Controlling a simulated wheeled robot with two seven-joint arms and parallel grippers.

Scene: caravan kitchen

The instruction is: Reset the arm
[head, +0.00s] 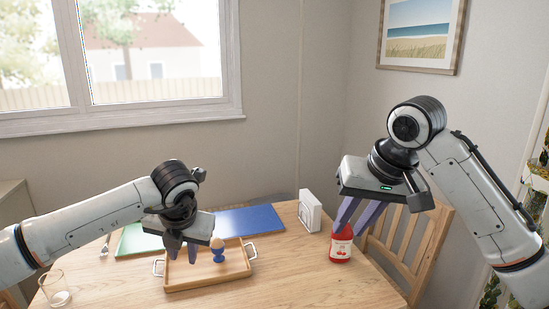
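My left gripper (181,256) hangs over the left part of a wooden tray (205,285), its fingers pointing down and apart with nothing seen between them. My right gripper (352,233) is at the right side of the table, above and beside a red jar (341,250) with a pale label. Its fingers are spread apart. The jar stands upright on the table, and its top is partly hidden by a finger. I cannot tell whether the finger touches it.
A blue egg cup (218,256) with an egg (217,242) stands on the tray, close to my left gripper. Behind lie a blue mat (250,220) and a green mat (137,240). A glass (56,290) stands at left, a white box (310,211) at back right. A chair (415,245) is at right.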

